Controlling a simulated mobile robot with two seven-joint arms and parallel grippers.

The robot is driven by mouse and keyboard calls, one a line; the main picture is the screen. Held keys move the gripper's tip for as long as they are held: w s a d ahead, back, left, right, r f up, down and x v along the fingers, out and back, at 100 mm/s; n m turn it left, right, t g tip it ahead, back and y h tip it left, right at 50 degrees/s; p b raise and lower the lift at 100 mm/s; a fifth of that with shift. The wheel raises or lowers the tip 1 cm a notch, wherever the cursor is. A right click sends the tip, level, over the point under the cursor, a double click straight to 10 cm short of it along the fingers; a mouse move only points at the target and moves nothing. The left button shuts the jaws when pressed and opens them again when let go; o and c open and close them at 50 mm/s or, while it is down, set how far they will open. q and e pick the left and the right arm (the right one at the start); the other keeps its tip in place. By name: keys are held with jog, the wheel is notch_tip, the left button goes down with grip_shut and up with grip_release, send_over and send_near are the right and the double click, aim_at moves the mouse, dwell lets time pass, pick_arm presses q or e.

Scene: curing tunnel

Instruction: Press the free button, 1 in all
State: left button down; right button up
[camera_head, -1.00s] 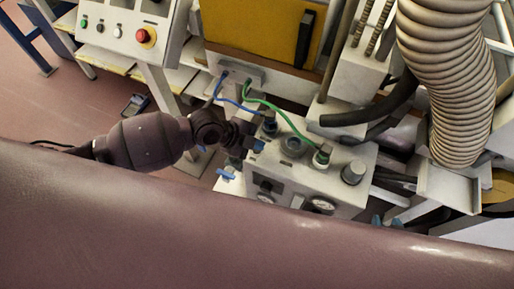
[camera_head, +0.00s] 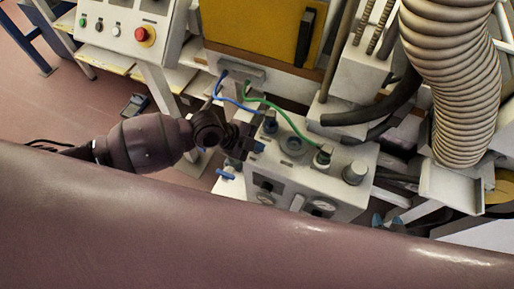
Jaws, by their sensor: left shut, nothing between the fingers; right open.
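A light grey box (camera_head: 333,187) with gauges on its front stands in the middle. Its top carries a ring-shaped fitting (camera_head: 293,146), a grey round knob (camera_head: 355,172), a blue-hose fitting (camera_head: 269,123) and a green-hose fitting (camera_head: 323,156). A control panel (camera_head: 161,20) at upper left has a red mushroom button (camera_head: 145,37), a green button (camera_head: 83,22), and black and white ones. I cannot tell which is the free button. My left gripper (camera_head: 246,146) is shut and empty at the box's left edge; contact is unclear. My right gripper (camera_head: 387,222) is open, mostly hidden, right of the box.
A ribbed hose (camera_head: 450,80) comes down at the right beside black hoses (camera_head: 385,106). A yellow panel (camera_head: 255,25) stands behind the box. A blue valve handle (camera_head: 225,174) is below my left gripper. My large dark body part fills the foreground.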

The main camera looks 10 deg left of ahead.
pick_arm(q)
jog(key=shift+f, duration=0.25)
pick_arm(e)
jog(key=shift+s+f, duration=0.4)
jog(key=shift+f, duration=0.15)
jog(key=shift+w, duration=0.15)
pick_arm(q)
jog(key=shift+r+p, duration=0.35)
jog(key=shift+r, duration=0.5)
pick_arm(e)
jog(key=shift+r, duration=0.7)
pick_arm(q)
notch_tip(320, 180, up, 4)
jog(key=p, duration=0.3)
jog(key=shift+r+p, duration=0.45)
jog(key=shift+p, duration=0.05)
pick_arm(e)
jog(key=shift+r, duration=1.95)
jog(key=shift+w+r, duration=0.1)
jog(key=shift+w, duration=0.1)
